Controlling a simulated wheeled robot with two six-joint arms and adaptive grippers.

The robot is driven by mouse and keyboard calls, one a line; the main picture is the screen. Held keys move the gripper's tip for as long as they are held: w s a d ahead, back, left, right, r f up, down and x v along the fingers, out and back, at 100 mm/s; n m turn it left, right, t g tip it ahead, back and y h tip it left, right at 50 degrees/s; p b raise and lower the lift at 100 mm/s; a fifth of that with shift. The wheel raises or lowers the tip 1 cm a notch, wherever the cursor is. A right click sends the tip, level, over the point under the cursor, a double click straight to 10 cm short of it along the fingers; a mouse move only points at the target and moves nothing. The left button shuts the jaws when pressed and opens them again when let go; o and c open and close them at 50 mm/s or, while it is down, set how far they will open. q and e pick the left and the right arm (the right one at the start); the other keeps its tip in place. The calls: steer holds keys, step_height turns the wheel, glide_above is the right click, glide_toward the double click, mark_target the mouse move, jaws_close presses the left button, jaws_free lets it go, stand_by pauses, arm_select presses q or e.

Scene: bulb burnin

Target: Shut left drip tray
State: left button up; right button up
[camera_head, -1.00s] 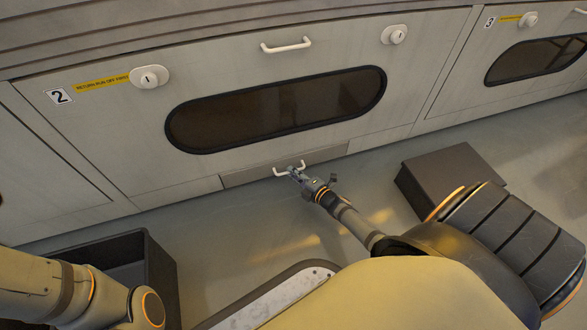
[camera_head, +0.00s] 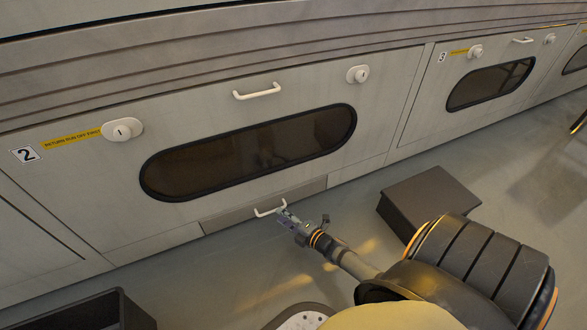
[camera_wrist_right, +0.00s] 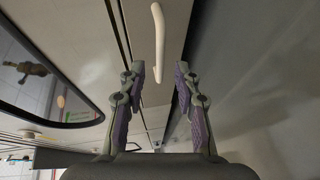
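The drip tray front (camera_head: 228,217) is a low grey panel under the dark oval window of the door marked 2, with a white bar handle (camera_head: 268,209). It looks nearly flush with the cabinet; I cannot tell whether a small gap remains. My right gripper (camera_head: 283,214) is close in front of the handle. In the right wrist view the two fingers (camera_wrist_right: 160,75) are apart, with the white handle (camera_wrist_right: 158,35) ahead, its near end between the fingertips. Nothing is gripped. My left gripper is out of view.
A dark box (camera_head: 428,200) stands on the floor to the right of the tray. An open dark bin (camera_head: 75,312) is at the lower left. Door 3 (camera_head: 440,95) is further right. The grey floor between box and bin is mostly clear.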

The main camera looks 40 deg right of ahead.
steer(key=v, duration=0.7)
steer(key=shift+s, duration=0.25)
steer(key=shift+r, duration=0.1)
steer(key=shift+r, duration=0.1)
